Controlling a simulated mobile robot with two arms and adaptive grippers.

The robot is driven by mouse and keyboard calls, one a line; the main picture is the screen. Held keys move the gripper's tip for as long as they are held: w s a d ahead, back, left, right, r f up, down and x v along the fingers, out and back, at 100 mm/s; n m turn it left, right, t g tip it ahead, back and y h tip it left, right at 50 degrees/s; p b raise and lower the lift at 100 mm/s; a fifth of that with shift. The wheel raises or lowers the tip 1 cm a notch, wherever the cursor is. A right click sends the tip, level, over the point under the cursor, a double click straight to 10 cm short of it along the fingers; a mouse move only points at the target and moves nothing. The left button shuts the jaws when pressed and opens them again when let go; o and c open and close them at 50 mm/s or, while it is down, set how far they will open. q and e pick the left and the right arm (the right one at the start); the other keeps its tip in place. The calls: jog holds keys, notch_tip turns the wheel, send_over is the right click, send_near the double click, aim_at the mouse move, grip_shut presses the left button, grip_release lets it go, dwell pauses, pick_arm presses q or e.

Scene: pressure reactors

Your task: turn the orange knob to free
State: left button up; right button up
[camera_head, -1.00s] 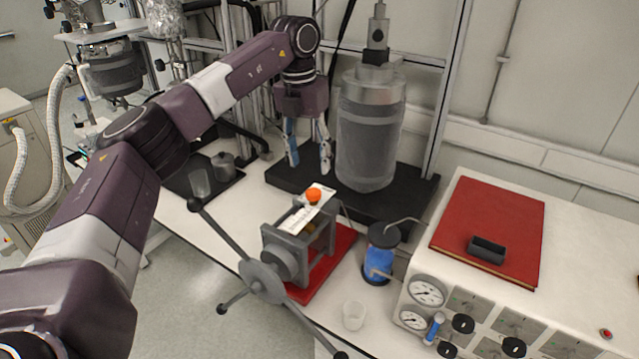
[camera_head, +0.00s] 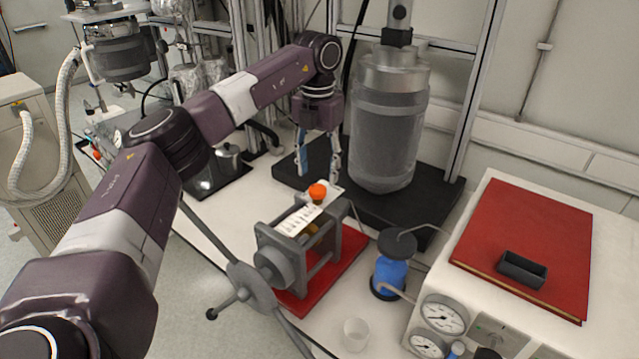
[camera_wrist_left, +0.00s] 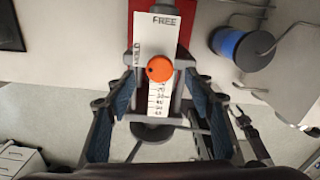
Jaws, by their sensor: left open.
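The orange knob (camera_head: 318,191) sits on a white label plate (camera_head: 297,220) on top of a grey clamp frame (camera_head: 268,262). In the left wrist view the knob (camera_wrist_left: 159,68) is near the middle, with "FREE" printed at the plate's top and "HOLD" at its left edge. Which way the knob is set cannot be made out. My left gripper (camera_head: 318,172) is open, pointing down just above and behind the knob. In the wrist view its blue-padded fingers (camera_wrist_left: 159,112) stand wide apart, on either side of the plate, not touching the knob.
A large grey cylinder vessel (camera_head: 388,135) on a black base stands close behind the gripper. The frame's spoked handwheel (camera_head: 250,288) juts out in front. A blue bottle (camera_head: 390,275), a white cup (camera_head: 355,334) and a control box with a red book (camera_head: 530,240) are at right.

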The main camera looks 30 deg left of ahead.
aim_at(317, 188)
pick_arm(q)
jog(key=f, duration=0.2)
jog(key=f+p, duration=0.1)
jog(key=shift+s+f, duration=0.25)
jog(key=shift+w+f, duration=0.2)
jog(key=shift+f, duration=0.4)
jog(key=shift+s+r, duration=0.1)
jog(key=shift+c, duration=0.3)
jog(key=shift+c, duration=1.4)
jog(key=c, duration=0.8)
